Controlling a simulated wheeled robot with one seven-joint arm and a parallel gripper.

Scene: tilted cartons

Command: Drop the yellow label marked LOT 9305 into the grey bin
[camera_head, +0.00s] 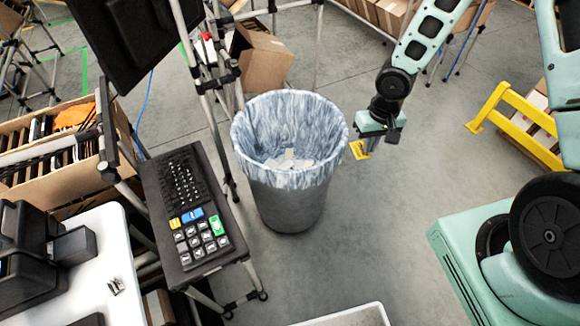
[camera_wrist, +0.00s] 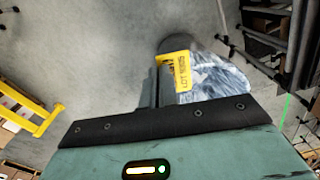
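The yellow label (camera_head: 359,150) hangs from the fingertips of my gripper (camera_head: 374,138), just right of the bin's rim in the head view. In the wrist view the label (camera_wrist: 183,70) sticks out from between the fingers (camera_wrist: 159,80). It has dark print that looks like LOT and digits, too small to read surely. My gripper is shut on it. The grey bin (camera_head: 292,208) stands upright on the floor, lined with a clear bluish bag, with pale scraps inside. The bagged bin (camera_wrist: 222,75) is partly hidden behind the label in the wrist view.
A stand with a black keypad panel (camera_head: 187,215) and metal poles is left of the bin. A carton (camera_head: 262,58) lies tilted behind it. A yellow barrier (camera_head: 520,125) is at the right. The floor right of the bin is clear.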

